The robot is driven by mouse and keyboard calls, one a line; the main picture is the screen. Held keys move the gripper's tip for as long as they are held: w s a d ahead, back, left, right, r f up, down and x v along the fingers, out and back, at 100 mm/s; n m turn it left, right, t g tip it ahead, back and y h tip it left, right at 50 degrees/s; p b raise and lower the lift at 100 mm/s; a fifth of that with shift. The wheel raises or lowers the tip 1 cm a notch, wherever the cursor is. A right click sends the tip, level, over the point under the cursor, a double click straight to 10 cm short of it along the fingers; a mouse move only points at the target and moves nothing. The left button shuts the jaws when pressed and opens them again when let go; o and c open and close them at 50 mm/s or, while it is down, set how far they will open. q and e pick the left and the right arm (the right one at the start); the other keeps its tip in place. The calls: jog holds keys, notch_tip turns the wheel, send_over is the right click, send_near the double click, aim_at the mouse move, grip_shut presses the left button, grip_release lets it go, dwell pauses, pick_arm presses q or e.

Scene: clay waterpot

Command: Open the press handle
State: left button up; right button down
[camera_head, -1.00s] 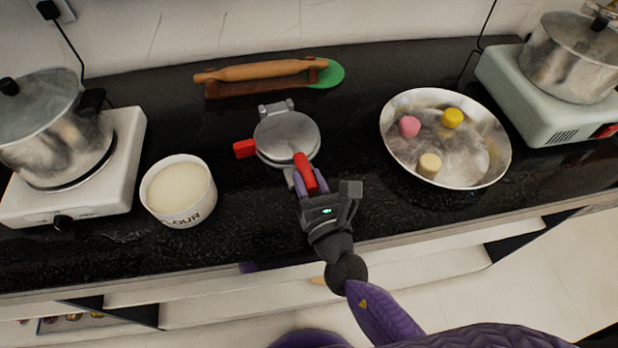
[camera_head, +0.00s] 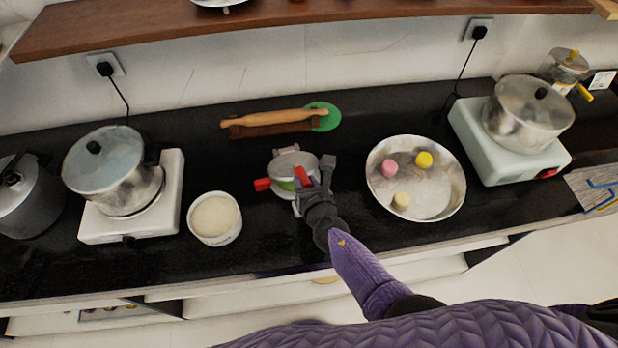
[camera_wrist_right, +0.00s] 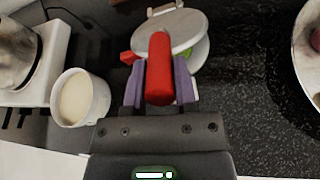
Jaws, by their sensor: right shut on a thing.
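The press (camera_head: 290,162) is a round metal tool on the dark counter, with a second red handle (camera_head: 262,184) sticking out to its left. My right gripper (camera_head: 304,182) is at its front right side. In the right wrist view its purple fingers are on both sides of the red press handle (camera_wrist_right: 159,68), shut on it. The press lid (camera_wrist_right: 178,28) looks slightly raised, with something green showing under its edge. The gripper hides part of the press in the head view. My left gripper is not in view.
A white flour bowl (camera_head: 215,219) stands to the left, and a metal bowl (camera_head: 440,198) with colored dough pieces to the right. A rolling pin (camera_head: 270,118) lies behind. Pots on stoves (camera_head: 92,228) (camera_head: 500,160) stand at both sides. A wooden shelf (camera_head: 340,12) runs above.

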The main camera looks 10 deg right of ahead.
jog(key=r+p, duration=0.1)
jog(key=w+r+g+p, duration=0.1)
jog(key=shift+w+a+r, duration=0.15)
jog(key=shift+w+r, duration=0.05)
jog(key=shift+r, duration=0.1)
pick_arm(q)
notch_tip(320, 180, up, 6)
jog(key=p, duration=0.2)
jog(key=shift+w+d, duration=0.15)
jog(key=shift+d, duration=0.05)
pick_arm(e)
jog(key=shift+w+r+g, duration=0.35)
jog(key=shift+w+g, duration=0.2)
jog(key=shift+g, duration=0.05)
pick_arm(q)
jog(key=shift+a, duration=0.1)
pick_arm(e)
jog(key=shift+c, duration=2)
grip_release()
pick_arm(q)
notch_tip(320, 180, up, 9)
jog(key=p, duration=0.9)
pick_arm(e)
jog(key=v, duration=1)
jog(key=shift+a, duration=0.2)
jog(key=shift+s+f, duration=0.1)
